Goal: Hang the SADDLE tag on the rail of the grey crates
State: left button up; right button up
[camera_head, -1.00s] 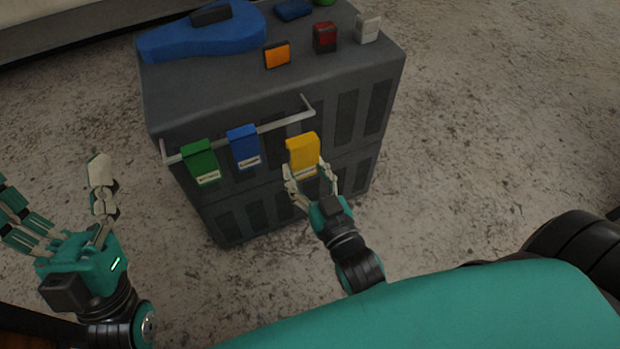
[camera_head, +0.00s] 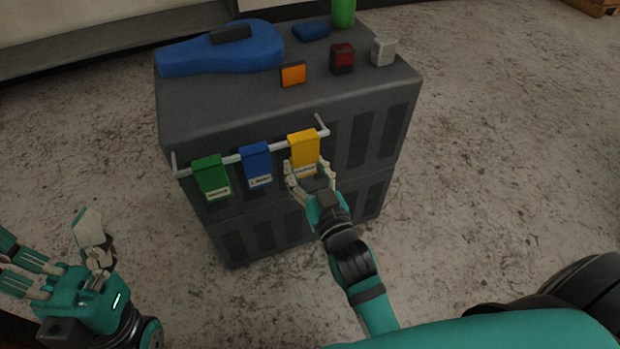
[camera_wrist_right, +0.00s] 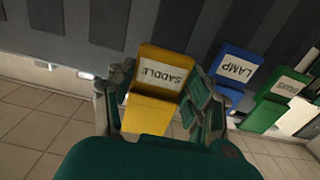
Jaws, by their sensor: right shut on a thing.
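The yellow SADDLE tag (camera_head: 304,148) is at the right end of the rail (camera_head: 284,143) on the front of the grey crates (camera_head: 280,107). Its top edge is level with the rail; I cannot tell whether its hook sits over it. My right gripper (camera_head: 309,175) is shut on the tag's lower part. In the right wrist view the word SADDLE on the tag (camera_wrist_right: 159,80) shows upside down between my fingers (camera_wrist_right: 160,110). My left gripper (camera_head: 52,252) is at the lower left, away from the crates, with its fingers spread and nothing in them.
A green tag (camera_head: 211,177) and a blue LAMP tag (camera_head: 256,165) hang on the rail left of the yellow one. On the crate top lie a blue case (camera_head: 222,54), an orange block (camera_head: 293,74), a red-black lamp (camera_head: 342,58) and a white block (camera_head: 383,51). Floor right of the crates is clear.

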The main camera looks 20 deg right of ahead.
aim_at(305, 174)
jog(key=shift+w+b, duration=0.6)
jog(key=shift+w, duration=0.7)
jog(key=shift+f, duration=0.85)
jog(key=o, duration=1.2)
jog(key=shift+c, duration=0.2)
jog(key=shift+s, duration=0.1)
